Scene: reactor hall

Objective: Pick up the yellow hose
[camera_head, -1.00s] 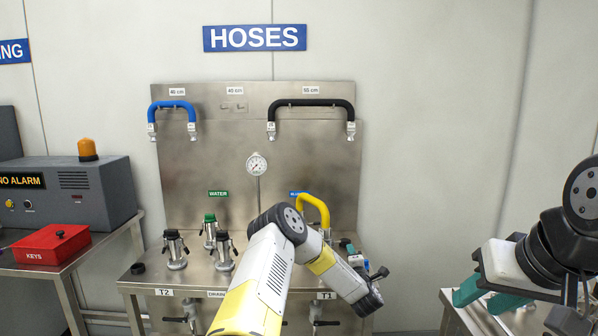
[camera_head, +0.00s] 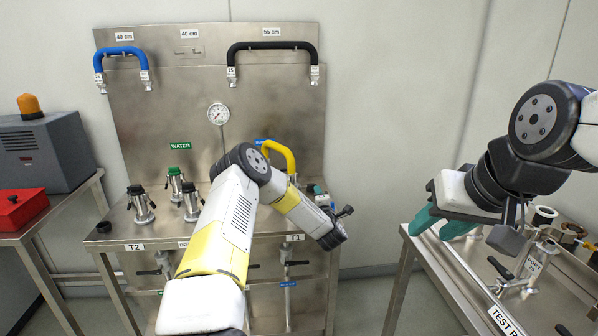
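The yellow hose (camera_head: 284,152) shows as a curved arch above the bench, in front of the steel panel. My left arm hides its lower ends. My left arm reaches over the bench, with its elbow just left of the hose and its forearm sloping down to the right. A small teal part of what looks like my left gripper (camera_head: 317,189) shows behind the wrist, right of the hose. Whether it is open or touches the hose is hidden.
A blue hose (camera_head: 122,50) and a black hose (camera_head: 272,45) hang on the panel. Several valve fittings (camera_head: 140,203) stand on the bench's left half. A red box (camera_head: 18,208) is at the left. A test bench (camera_head: 455,280) with fittings stands under my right gripper.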

